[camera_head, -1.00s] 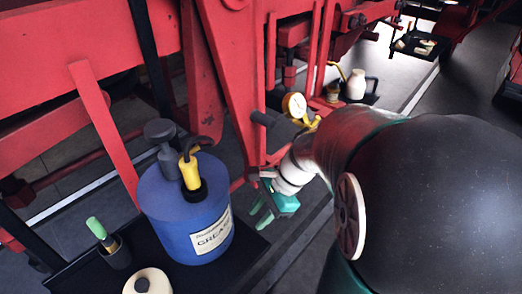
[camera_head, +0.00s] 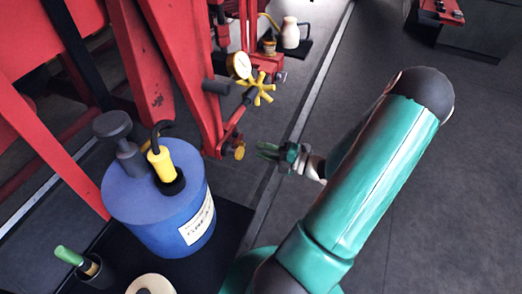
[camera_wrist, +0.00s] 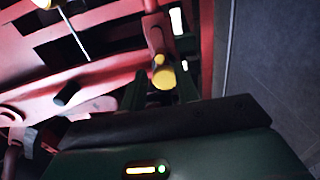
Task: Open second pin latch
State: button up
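A round yellow knob (camera_head: 239,152) sits at the low end of a red frame bracket. It looks like a pin latch, but I cannot tell which one the task calls second. In the wrist view the yellow knob (camera_wrist: 163,77) stands at the end of a red bar, with a smaller yellow piece just above it. My gripper (camera_head: 266,150) is to the right of the knob in the head view, apart from it. In the wrist view its two dark green fingers (camera_wrist: 162,92) are spread, with the knob between them in the picture. Nothing is held.
A yellow star-shaped handwheel (camera_head: 262,89) and a dial gauge (camera_head: 240,66) are just above the knob. A blue grease can (camera_head: 150,215) stands on a dark tray at lower left. Red frame beams (camera_head: 125,45) fill the left. Open grey floor (camera_head: 455,180) lies to the right.

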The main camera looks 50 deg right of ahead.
jog(key=x, duration=0.6)
jog(key=shift+a, duration=0.2)
jog(key=shift+w, duration=0.1)
jog(key=shift+c, duration=0.2)
grip_shut()
dwell(1.2)
